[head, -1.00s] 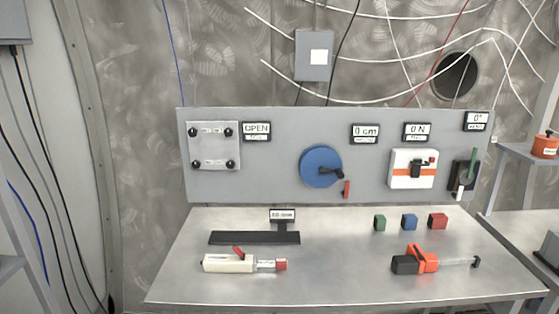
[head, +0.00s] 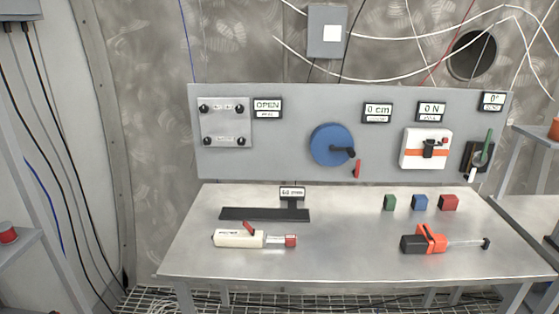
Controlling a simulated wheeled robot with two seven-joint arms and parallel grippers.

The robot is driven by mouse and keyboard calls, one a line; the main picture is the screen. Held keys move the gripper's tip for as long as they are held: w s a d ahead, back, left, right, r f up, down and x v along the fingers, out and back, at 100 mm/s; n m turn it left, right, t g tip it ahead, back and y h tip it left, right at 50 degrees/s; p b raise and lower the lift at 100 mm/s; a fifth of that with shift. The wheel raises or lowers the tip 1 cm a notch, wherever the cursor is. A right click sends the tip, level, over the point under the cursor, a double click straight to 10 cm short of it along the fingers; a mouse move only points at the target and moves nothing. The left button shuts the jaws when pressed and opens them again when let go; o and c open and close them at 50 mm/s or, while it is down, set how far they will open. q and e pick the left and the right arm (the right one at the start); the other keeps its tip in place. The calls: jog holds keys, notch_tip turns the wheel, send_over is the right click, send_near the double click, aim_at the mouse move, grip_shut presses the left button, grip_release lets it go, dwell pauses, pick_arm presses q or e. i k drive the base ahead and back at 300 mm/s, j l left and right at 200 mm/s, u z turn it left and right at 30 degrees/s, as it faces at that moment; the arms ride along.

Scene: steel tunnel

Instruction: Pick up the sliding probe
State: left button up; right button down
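No part carries a readable name, so I cannot be sure which is the sliding probe. A cream handheld tool (head: 238,239) with a red lever and a red-tipped end lies flat on the steel table (head: 340,262), front left. A black and orange tool (head: 424,241) with a thin metal rod ending in a small black tip lies at the front right. Both lie free, with nothing holding them. Neither of my grippers is in the head view.
A black strip (head: 264,214) with a small display lies behind the cream tool. Green (head: 389,203), blue (head: 420,203) and red (head: 449,203) blocks sit back right. An upright grey panel (head: 285,150) with a blue handwheel (head: 331,145) stands behind. The table's front middle is clear.

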aim_at(222, 239)
jog(key=i+j+z, duration=0.55)
jog(key=i+j, duration=0.2)
